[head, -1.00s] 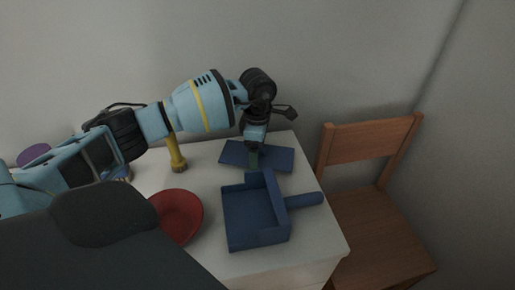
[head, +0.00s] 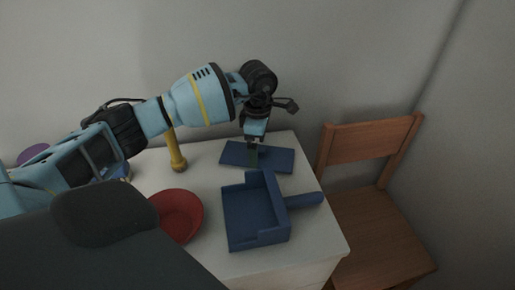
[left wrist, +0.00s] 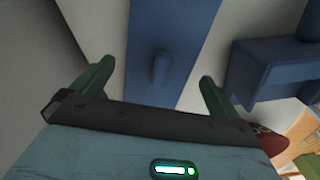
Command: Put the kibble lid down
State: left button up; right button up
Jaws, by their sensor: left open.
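The kibble lid is a flat blue rectangular panel (head: 281,160) lying at the back of the white table. In the left wrist view the lid (left wrist: 182,32) shows a small raised blue handle (left wrist: 160,67) on its face. My left gripper (head: 253,153) is over the middle of the lid, pointing down. In the left wrist view its two green fingers (left wrist: 155,82) are spread apart, one on either side of the handle with gaps. Nothing is held between them. My right gripper is in neither view.
A blue open box with a side handle (head: 250,213) stands just in front of the lid. A red bowl (head: 178,214) is left of it. A yellow post-like object (head: 175,155) stands behind the bowl. A wooden chair (head: 375,205) is right of the white table (head: 215,262). The wall is close behind.

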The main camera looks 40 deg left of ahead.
pick_arm(q)
notch_tip(320, 180, up, 10)
dwell(0.4)
dwell(0.3)
jog(key=shift+r, duration=0.15)
